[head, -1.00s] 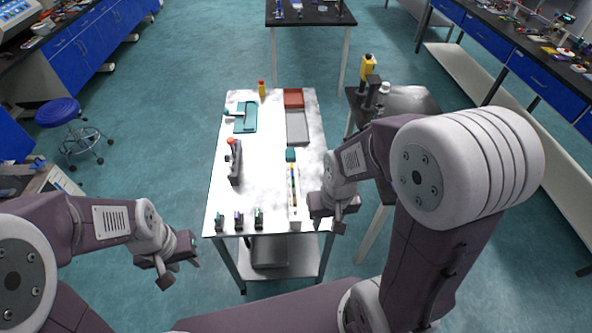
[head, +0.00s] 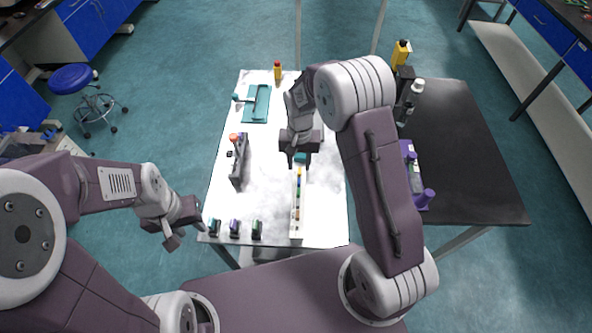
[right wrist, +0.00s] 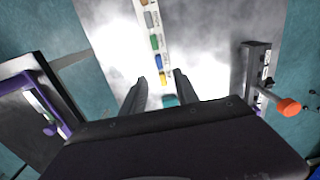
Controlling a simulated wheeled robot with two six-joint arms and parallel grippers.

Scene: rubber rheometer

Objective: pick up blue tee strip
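A narrow white strip rack (head: 296,221) lies on the white table, holding a row of small coloured pieces. A blue piece (head: 299,181) sits near its far end, between yellow and green ones. It also shows in the right wrist view (right wrist: 159,62), just ahead of the fingers. My right gripper (head: 294,163) is above the rack's far end, over a teal block (head: 302,158). In the right wrist view its fingers (right wrist: 159,92) are apart with nothing held. My left gripper (head: 185,231) is open and empty off the table's front left corner.
A grey upright holder with an orange knob (head: 238,160) stands left of the rack. Several small dark clips (head: 235,228) line the front edge. A teal tray (head: 256,103) lies at the back left. A dark table (head: 465,150) with bottles stands right.

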